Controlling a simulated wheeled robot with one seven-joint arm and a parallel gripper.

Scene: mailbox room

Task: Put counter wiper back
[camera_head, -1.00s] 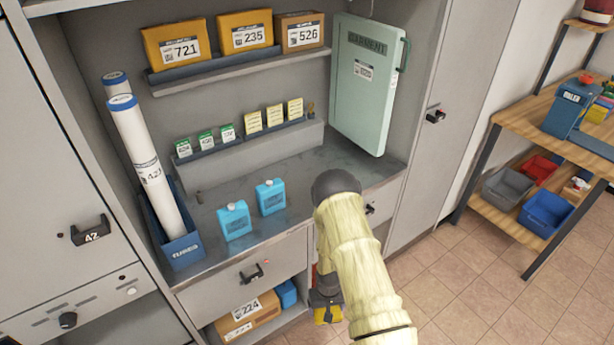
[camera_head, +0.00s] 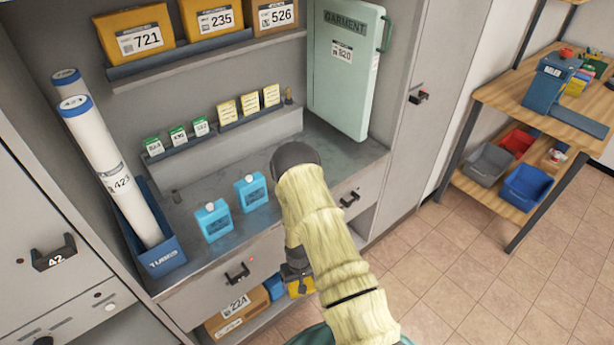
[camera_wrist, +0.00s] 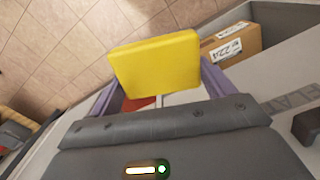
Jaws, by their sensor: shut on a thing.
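The counter wiper (camera_wrist: 155,62) shows a thick yellow block in the wrist view, with a bit of red behind it. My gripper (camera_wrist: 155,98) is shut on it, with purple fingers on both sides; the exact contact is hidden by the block. In the head view the yellow block (camera_head: 301,287) hangs under my gripper (camera_head: 297,270), in front of the drawers and above the floor. My sleeved arm hides part of it. The grey counter (camera_head: 240,222) is above and behind it.
On the counter stand two blue bottles (camera_head: 213,221) and a blue tube bin (camera_head: 163,258). A green garment case (camera_head: 345,75) stands at the back right. Below is an open shelf with a cardboard box (camera_head: 238,312). A wooden rack (camera_head: 572,117) stands right, with free floor between.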

